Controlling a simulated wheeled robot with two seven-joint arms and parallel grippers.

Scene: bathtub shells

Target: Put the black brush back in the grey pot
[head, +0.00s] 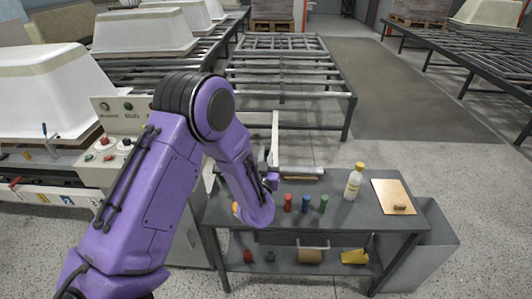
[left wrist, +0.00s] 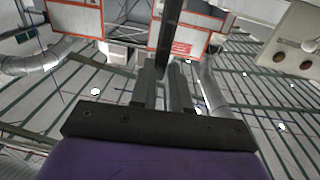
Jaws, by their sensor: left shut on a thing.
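My left gripper (left wrist: 164,85) is shut on a dark, narrow bar, the black brush (left wrist: 168,35), which sticks out beyond the fingertips in the left wrist view. In the head view my left gripper (head: 271,181) is over the left part of the grey worktable (head: 335,223), mostly hidden by my purple forearm. The brush cannot be clearly told apart there. I cannot make out the grey pot; my arm covers part of the tabletop. My right gripper is not in view.
A large grey bin (head: 428,250) stands at the table's right end.

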